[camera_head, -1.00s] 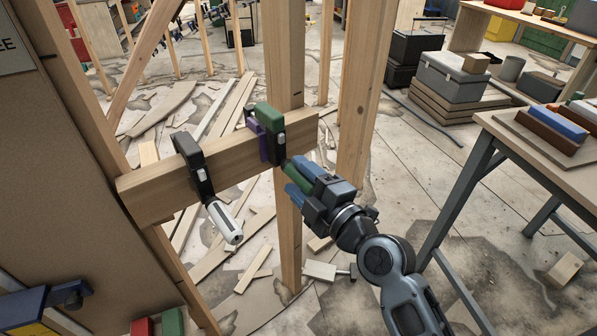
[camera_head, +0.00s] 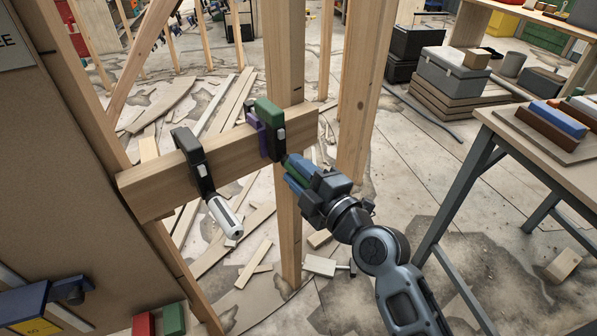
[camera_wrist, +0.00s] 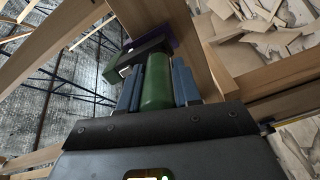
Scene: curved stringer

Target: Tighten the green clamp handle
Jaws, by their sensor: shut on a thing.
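The green clamp (camera_head: 268,116) sits over the wooden beam (camera_head: 231,157) near the upright post. Its green handle (camera_wrist: 157,84) points toward my gripper. My gripper (camera_head: 294,172) is shut on this handle, with blue fingers on both sides of it in the wrist view (camera_wrist: 158,85). In the head view the fingers hide much of the handle. A purple piece (camera_head: 256,133) sits beside the green clamp on the beam. A second clamp (camera_head: 190,157), black with a white handle (camera_head: 225,217), is on the beam to the left.
A workbench (camera_head: 540,150) with blocks on it stands at the right. Wooden posts (camera_head: 284,70) rise behind the beam. Loose boards lie on the floor. A large brown panel (camera_head: 60,180) fills the left side. Open floor lies between the beam and the bench.

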